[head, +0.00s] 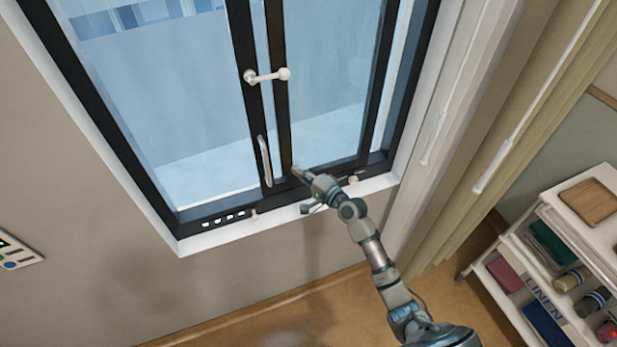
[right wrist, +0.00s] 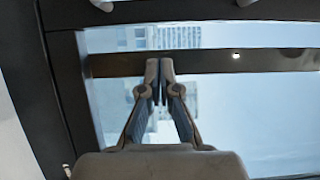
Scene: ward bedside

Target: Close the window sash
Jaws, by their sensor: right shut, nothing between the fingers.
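The window sash (head: 283,95) is a dark-framed pane in the right part of the window. Its dark edge stile also shows in the right wrist view (right wrist: 200,62). A white lever handle (head: 267,76) sits at the middle stiles, and a pale vertical pull handle (head: 264,160) is lower on the left stile. My right gripper (head: 297,171) is at the lower part of the sash, close to its stile; I cannot tell whether it touches. In the right wrist view its fingers (right wrist: 159,82) are together with nothing between them. My left gripper is not in view.
The white sill (head: 225,235) runs under the dark window frame (head: 110,130). Beige curtains (head: 480,130) hang to the right. A white cart (head: 540,230) with a wooden tray (head: 590,201) and linen stands at the right. A wall panel (head: 18,252) is at the left.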

